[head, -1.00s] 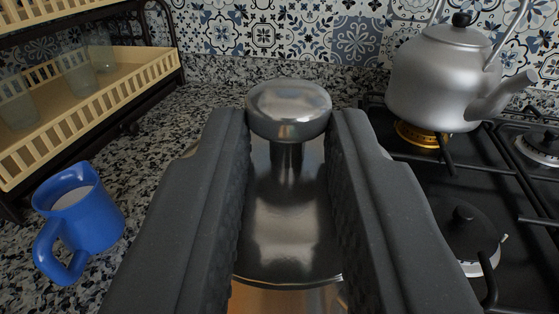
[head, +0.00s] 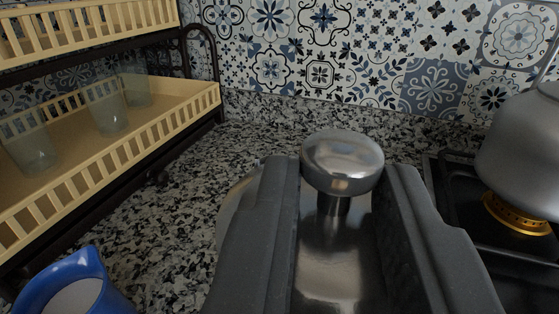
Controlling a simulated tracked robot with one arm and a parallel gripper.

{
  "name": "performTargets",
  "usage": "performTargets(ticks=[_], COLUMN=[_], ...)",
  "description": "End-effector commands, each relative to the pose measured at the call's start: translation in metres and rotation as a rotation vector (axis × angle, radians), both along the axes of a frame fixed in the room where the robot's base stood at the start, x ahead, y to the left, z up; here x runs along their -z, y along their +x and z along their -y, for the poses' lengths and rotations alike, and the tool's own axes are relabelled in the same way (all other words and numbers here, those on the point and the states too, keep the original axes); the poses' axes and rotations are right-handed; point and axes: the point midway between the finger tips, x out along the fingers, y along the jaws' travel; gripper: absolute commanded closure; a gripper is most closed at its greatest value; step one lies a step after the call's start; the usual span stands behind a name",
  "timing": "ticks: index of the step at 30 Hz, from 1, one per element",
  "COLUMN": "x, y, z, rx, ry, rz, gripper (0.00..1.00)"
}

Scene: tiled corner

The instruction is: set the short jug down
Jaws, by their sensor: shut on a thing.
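My gripper (head: 342,205) is shut on a shiny metal vessel with a round knob on a short stem (head: 343,160), which I take to be the short jug. Its metal top (head: 335,262) shows between the dark fingers. Its lower body and base are hidden, so I cannot tell how far it is above the counter. The speckled granite counter (head: 190,185) lies beyond and to the left of my gripper.
A blue jug (head: 88,268) with pale contents stands at the lower left, cut off. A two-tier rack (head: 185,112) holds glasses at left. A pale rounded thing (head: 234,208) is partly behind my left finger. A kettle (head: 525,150) stands on the stove at right.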

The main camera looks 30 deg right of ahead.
Motion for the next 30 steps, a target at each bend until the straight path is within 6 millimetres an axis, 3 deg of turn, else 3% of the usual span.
performTargets(ticks=[3, 9, 16, 24, 30], x=[0.002, 0.004, 0.003, 0.037, 0.04], y=[0.019, 0.035, 0.043, 0.043, 0.042], z=[0.007, 0.014, 0.017, 0.016, 0.017], rx=[0.0, 0.0, 0.0, -0.001, 0.001], ry=[0.0, -0.001, -0.001, 0.001, 0.001], rz=[0.0, -0.001, 0.002, -0.006, -0.001], gripper=[1.0, 1.0, 1.0, 1.0, 1.0])
